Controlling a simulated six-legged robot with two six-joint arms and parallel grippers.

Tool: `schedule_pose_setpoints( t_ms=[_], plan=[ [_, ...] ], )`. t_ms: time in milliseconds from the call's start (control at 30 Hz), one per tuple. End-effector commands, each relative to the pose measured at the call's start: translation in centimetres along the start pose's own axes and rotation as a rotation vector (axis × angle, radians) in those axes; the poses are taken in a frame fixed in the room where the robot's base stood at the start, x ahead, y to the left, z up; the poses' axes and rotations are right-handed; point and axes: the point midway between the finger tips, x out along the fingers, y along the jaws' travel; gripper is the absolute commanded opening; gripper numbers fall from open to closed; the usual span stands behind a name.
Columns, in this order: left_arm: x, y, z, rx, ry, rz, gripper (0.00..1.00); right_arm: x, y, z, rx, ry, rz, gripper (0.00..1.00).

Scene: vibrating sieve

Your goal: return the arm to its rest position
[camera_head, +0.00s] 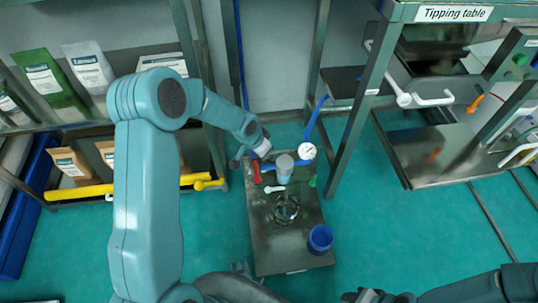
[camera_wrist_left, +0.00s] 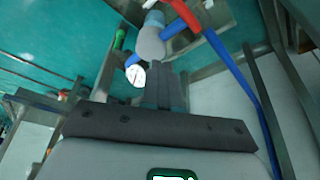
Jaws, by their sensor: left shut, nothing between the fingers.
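My left arm comes in from the left, and its left gripper (camera_head: 263,149) is behind the small sieve machine, close to its white-grey cup (camera_head: 284,166) and round gauge (camera_head: 307,151). In the left wrist view the dark fingers (camera_wrist_left: 166,84) are together and empty. They point toward the cup (camera_wrist_left: 151,38), with the gauge (camera_wrist_left: 135,75) to their left; I cannot tell the exact gap. A dark arm part of mine shows at the lower right of the head view, but the right gripper's fingers cannot be made out.
The machine stands on a metal plate (camera_head: 261,240) with a blue cup (camera_head: 320,239) near its front. A red handle (camera_head: 257,172) and blue hose (camera_head: 316,118) are near my left gripper. Shelves with bags (camera_head: 48,80) stand left; the tipping table (camera_head: 452,14) frame stands right.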

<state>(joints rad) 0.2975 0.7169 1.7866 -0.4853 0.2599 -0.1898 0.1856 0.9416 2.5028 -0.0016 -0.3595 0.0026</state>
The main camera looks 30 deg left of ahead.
Motion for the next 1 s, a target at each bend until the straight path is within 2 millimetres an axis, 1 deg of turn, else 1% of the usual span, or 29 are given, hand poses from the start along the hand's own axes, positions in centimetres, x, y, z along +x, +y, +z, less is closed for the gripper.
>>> schedule_pose_setpoints(
  t_ms=[33,167,700,767,833,867,967,1000],
  plan=[
    [-0.8,-0.2,-0.1,-0.001,0.001,-0.001,0.00,-0.4,-0.2,0.1,-0.002,-0.002,0.000,0.43],
    [-1.4,-0.3,-0.1,0.000,0.000,0.000,0.00,-0.6,-0.3,0.2,-0.005,-0.004,-0.001,0.43],
    [-1.4,-0.2,-0.3,0.001,0.001,0.000,0.00,-0.5,-0.3,0.2,-0.004,-0.004,-0.001,0.43],
    [-1.3,0.1,-0.4,0.007,0.000,0.004,0.00,-0.5,-0.3,0.2,-0.004,-0.004,0.000,0.43],
    [-0.4,1.5,0.0,0.024,-0.018,0.025,0.00,-0.5,-0.3,0.2,-0.004,-0.004,0.000,0.43],
    [0.1,2.5,0.6,0.033,-0.036,0.042,0.00,-0.5,-0.3,0.2,-0.004,-0.004,0.000,0.43],
    [2.0,7.2,4.3,0.035,-0.120,0.131,0.00,-0.5,-0.3,0.2,-0.004,-0.004,0.000,0.43],
    [2.7,9.6,6.1,0.022,-0.152,0.173,0.00,-0.5,-0.3,0.2,-0.004,-0.004,0.000,0.43]
  ],
)
